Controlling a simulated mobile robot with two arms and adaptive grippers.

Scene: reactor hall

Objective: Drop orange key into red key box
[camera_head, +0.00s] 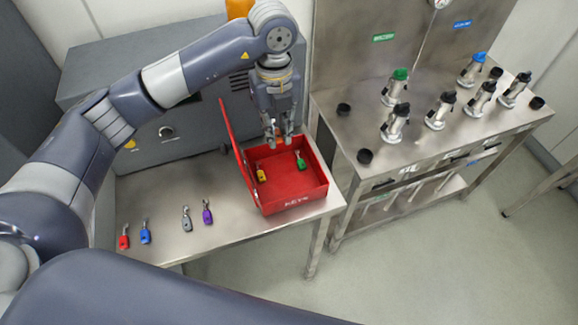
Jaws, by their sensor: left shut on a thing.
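The red key box (295,199), marked KEYS, stands on the metal table with its lid open and raised on its left side. My left gripper (280,141) points down over the back part of the box, shut on a small orange thing, most likely the orange key (279,131). The fingers hide most of it. A yellow-tagged key (261,174) and a green-tagged key (300,163) are inside the box. My right gripper is not in view.
Red (124,242), blue (145,236), grey (187,223) and purple (207,216) keys lie on the table (165,208) left of the box. A grey cabinet (185,125) stands behind. A steel bench (420,150) with several valves is at right.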

